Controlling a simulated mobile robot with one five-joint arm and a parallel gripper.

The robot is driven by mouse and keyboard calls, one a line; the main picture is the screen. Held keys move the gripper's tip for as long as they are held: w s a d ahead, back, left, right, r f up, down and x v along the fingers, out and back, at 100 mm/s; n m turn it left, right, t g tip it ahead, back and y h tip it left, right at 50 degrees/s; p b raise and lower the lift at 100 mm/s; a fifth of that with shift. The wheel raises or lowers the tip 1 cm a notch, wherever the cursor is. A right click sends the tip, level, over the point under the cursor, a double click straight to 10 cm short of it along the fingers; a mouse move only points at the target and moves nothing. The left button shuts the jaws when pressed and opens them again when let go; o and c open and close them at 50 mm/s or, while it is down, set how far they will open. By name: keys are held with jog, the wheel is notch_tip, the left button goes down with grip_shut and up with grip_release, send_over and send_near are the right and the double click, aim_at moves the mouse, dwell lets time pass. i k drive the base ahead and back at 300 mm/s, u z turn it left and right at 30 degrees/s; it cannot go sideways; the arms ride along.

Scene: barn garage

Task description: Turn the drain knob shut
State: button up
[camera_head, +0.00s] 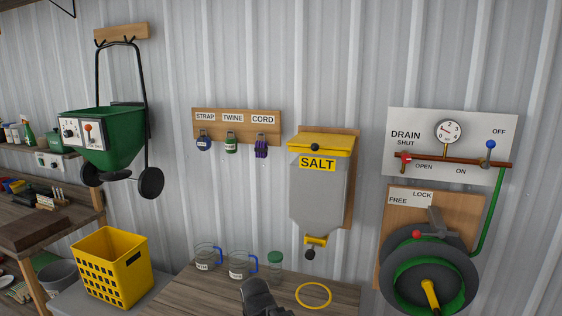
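The red drain knob (404,157) is on the left end of a copper pipe (450,160), on a white wall panel (430,122) at the right. The panel reads DRAIN, with SHUT above the knob and OPEN to its lower right. The knob is small here, and I cannot tell which mark it points to. My gripper (262,292) appears as a dark shape at the bottom edge, over the wooden table, well left of and below the knob. Its fingers do not show clearly, so I cannot tell whether it is open.
A blue-knobbed valve (490,145), a gauge (448,131) and a hose reel (428,270) are near the knob. A salt dispenser (318,190) hangs left of them. Glass jugs (208,258), a green-lidded jar (275,266) and a yellow ring (313,295) are on the table.

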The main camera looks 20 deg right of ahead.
aim_at(406, 158)
jog(key=z, duration=1.5)
jog(key=k, duration=0.9)
jog(key=i, duration=0.9)
jog(key=z, duration=0.05)
